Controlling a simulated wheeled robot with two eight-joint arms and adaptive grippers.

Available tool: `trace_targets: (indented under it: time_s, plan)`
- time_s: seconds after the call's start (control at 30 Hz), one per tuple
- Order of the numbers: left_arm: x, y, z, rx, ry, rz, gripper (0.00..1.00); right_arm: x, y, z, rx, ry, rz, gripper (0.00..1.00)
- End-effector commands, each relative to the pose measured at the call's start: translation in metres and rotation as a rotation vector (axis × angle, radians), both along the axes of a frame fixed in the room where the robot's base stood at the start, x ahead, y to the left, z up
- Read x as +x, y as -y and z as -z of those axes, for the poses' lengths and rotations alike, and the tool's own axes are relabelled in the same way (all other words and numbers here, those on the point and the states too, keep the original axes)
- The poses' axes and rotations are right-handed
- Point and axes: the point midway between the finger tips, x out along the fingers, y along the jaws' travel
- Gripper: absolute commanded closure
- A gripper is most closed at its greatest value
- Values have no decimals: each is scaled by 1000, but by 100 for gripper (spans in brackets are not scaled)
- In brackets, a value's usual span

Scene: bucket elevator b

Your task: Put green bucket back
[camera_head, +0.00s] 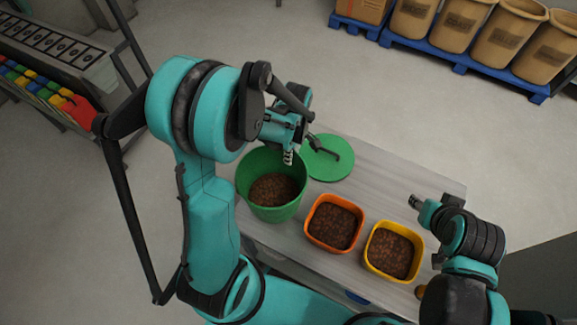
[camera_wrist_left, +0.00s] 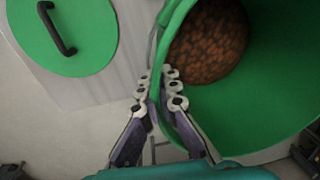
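The green bucket (camera_head: 284,213), with brown pellets inside, is upright at the left end of the grey table (camera_head: 395,182). Whether its base touches the table is hidden. My left gripper (camera_head: 288,158) is at the bucket's far rim. In the left wrist view its fingers (camera_wrist_left: 159,88) are closed over the wall of the green bucket (camera_wrist_left: 245,110), one finger inside and one outside. The green lid (camera_head: 322,166) with a black handle lies flat behind the bucket; it also shows in the left wrist view (camera_wrist_left: 85,30). My right gripper (camera_head: 414,202) is over the table's right side, holding nothing visible; its finger opening is unclear.
An orange container (camera_head: 311,228) and a yellow container (camera_head: 371,258), both with brown pellets, stand right of the bucket. A rack with coloured bins (camera_head: 45,92) is at the left. Floor between is clear.

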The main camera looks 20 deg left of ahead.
Motion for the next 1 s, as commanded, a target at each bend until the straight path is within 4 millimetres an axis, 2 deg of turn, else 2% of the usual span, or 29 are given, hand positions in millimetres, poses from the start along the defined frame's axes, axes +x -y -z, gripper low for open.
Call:
trace_targets:
  time_s: [0.33,0.73,0.8,0.83,1.0]
  plan:
    - [0,0,39,0,-1,0,100,0,0,7,0,0,0,60]
    - [-1,0,44,0,-1,0,100,0,0,11,0,0,0,60]
    - [0,0,42,0,0,0,80,0,0,10,0,0,0,60]
    - [0,0,42,0,0,0,74,0,0,10,0,0,0,60]
    - [0,0,42,0,0,0,74,0,0,9,0,0,0,60]
